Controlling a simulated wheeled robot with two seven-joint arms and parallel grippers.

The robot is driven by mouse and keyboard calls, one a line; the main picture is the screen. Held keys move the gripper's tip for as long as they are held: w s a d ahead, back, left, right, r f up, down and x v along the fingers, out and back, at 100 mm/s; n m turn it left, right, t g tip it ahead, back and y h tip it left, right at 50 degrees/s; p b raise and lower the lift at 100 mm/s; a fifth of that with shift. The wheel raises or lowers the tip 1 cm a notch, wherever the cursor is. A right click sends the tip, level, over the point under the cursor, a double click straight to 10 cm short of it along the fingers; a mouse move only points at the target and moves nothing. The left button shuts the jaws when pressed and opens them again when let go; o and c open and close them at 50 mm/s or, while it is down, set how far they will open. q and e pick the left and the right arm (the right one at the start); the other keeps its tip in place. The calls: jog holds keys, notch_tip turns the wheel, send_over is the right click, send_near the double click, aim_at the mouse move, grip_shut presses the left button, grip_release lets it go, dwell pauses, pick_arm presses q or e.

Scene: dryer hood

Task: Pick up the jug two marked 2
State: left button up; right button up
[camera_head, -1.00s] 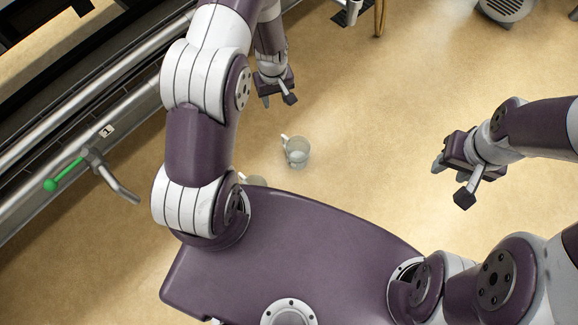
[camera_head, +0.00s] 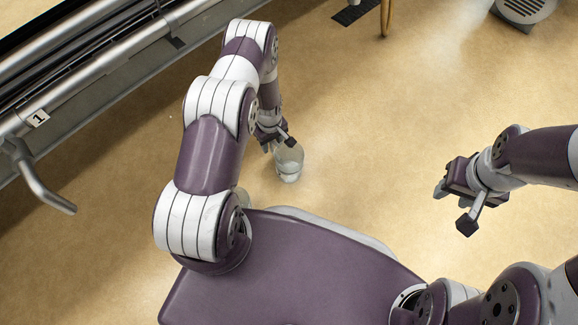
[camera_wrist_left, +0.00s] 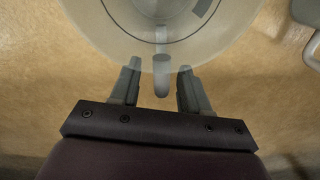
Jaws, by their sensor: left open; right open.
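My right gripper (camera_head: 452,207) is open and empty, well to the right.
A second pale vessel (camera_head: 243,197) is mostly hidden behind my left arm. A metal rail with a tag marked 1 (camera_head: 38,118) and a bent pipe (camera_head: 45,190) lies at left. A round grey vented unit (camera_head: 525,8) stands at top right. Floor between my grippers is clear.

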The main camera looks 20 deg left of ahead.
pick_arm(q)
notch_tip(320, 180, down, 2)
jog(key=shift+f, duration=0.1)
jog(key=shift+r, duration=0.2)
grip_shut()
jog(key=shift+r, duration=0.1)
